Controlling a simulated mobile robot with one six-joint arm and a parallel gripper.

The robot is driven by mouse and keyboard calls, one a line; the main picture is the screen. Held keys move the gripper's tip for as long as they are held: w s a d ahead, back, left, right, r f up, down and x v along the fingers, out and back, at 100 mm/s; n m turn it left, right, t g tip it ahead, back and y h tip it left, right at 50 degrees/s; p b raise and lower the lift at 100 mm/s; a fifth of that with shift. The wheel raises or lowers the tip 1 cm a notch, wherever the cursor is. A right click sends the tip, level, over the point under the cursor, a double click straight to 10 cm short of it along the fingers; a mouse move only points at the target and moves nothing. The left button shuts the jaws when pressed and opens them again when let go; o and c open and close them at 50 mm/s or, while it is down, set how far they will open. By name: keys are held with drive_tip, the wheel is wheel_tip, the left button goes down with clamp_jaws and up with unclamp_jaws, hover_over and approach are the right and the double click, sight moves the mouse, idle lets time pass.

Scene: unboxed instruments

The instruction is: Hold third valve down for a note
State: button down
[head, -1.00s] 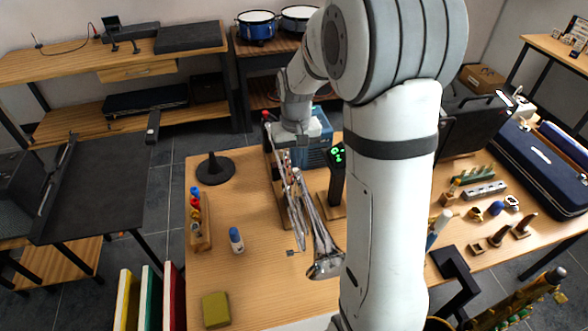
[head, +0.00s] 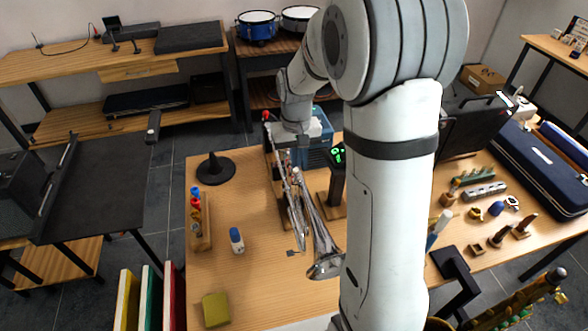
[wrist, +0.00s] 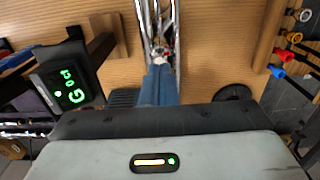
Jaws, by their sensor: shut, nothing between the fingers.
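A silver trumpet (head: 297,205) rests on a wooden stand on the table, its bell (head: 325,265) toward the front. In the wrist view, its tubes and valve section (wrist: 160,45) run up the top middle. My gripper (wrist: 159,68) is shut, with its blue-grey fingers pointing at the valve section. The fingertips overlap the valve tops in the picture. I cannot tell whether they touch, which valve is under them, or whether it is pressed. In the head view, my wrist is over the far end of the trumpet and the fingertips are hard to make out.
A tuner with a green display (head: 337,153) stands close on the right, also in the wrist view (wrist: 70,85).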

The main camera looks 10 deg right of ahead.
sight(296, 170)
drive_tip(key=shift+f, duration=0.3)
idle(0.4)
drive_tip(key=shift+f+b, duration=1.2)
drive_tip(key=shift+f, duration=0.1)
drive_tip(key=shift+r, duration=0.1)
idle(0.5)
drive_tip(key=shift+r+p, duration=2.5)
drive_tip(key=shift+r, duration=1.05)
drive_tip(key=shift+f, duration=0.1)
